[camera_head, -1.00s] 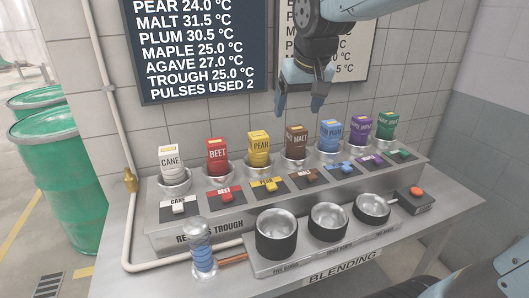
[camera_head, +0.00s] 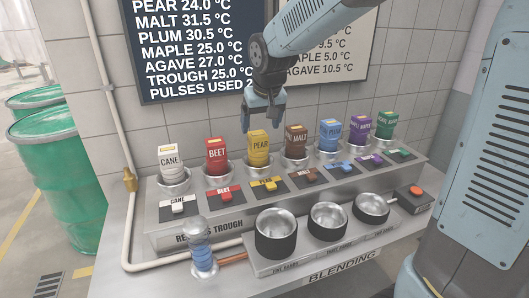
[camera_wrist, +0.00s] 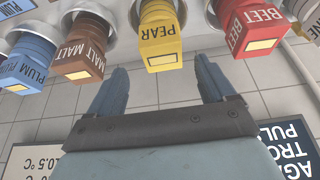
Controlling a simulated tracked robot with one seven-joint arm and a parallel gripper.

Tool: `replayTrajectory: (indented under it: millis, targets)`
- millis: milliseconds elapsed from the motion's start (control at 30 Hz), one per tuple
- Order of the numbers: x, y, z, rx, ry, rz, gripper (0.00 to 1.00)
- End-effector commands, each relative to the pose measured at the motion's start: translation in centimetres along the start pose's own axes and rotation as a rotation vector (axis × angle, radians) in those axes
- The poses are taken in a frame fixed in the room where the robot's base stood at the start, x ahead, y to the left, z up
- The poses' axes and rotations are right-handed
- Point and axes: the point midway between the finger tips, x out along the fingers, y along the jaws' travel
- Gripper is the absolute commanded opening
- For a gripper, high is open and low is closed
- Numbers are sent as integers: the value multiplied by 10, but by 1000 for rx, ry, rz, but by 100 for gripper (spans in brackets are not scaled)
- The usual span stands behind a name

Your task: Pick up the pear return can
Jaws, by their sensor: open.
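The yellow pear can (camera_head: 259,146) stands upright in a round metal cup in the back row, between the red beet can (camera_head: 217,157) and the brown malt can (camera_head: 296,142). My gripper (camera_head: 263,128) is open and empty, just above the pear can's top. In the wrist view the pear can (camera_wrist: 160,38) is ahead of the fingers, centred between the two blue fingertips of my gripper (camera_wrist: 163,75), apart from them. The beet can (camera_wrist: 257,30) and malt can (camera_wrist: 82,52) stand to either side there. The pear can's lower end is hidden in its cup.
A white cane can (camera_head: 170,160) is at the row's left end; blue (camera_head: 330,134), purple (camera_head: 360,130) and green (camera_head: 386,126) cans are to the right. Labelled switches line the trough front. Three round pots (camera_head: 276,233) stand below. A tiled wall with boards (camera_head: 200,50) is close behind.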

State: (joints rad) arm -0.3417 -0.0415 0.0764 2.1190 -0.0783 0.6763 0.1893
Motion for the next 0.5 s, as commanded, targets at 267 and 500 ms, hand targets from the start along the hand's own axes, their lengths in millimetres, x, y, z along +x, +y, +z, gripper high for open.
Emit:
replayTrajectory:
  millis: [267, 500]
  targets:
    - [20, -1, 1, -2, -3, 0, 83]
    - [50, -2, 0, -1, -2, 0, 83]
